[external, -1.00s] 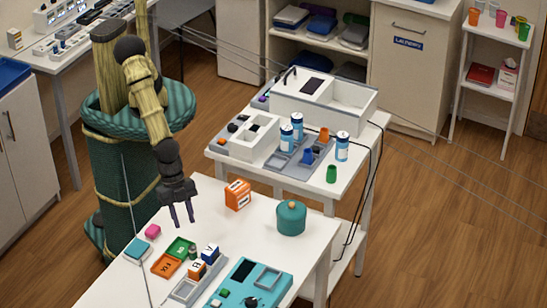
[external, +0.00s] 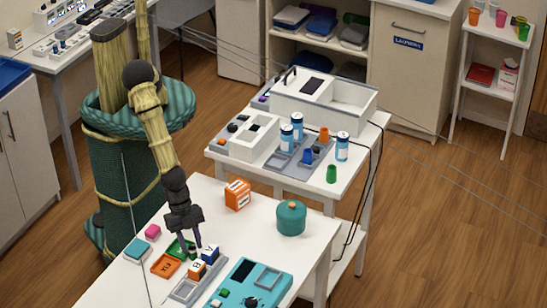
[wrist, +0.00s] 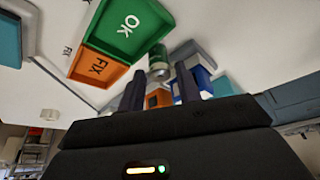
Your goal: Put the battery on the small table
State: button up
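A small green cylinder with a silver end, which looks like the battery (wrist: 158,58), stands on the white near table beside the green OK tray (wrist: 128,27). My gripper (external: 191,246) points down over it in the external view. In the wrist view, my gripper's fingers (wrist: 160,75) are apart, with the cylinder beyond and between their tips. I cannot tell if they touch it. A small white shelf stand (external: 484,92) is at the far right. I cannot tell which is the small table.
An orange FIX tray (external: 165,265), lettered blocks (external: 208,254) in a grey tray and a teal device (external: 262,283) crowd the gripper. An orange box (external: 237,195) and a teal pot (external: 291,217) stand further back. The lower table holds blue-and-white cylinders (external: 342,147) and white bins.

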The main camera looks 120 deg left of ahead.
jog(key=shift+x, duration=1)
jog(key=shift+r, duration=0.1)
grip_shut()
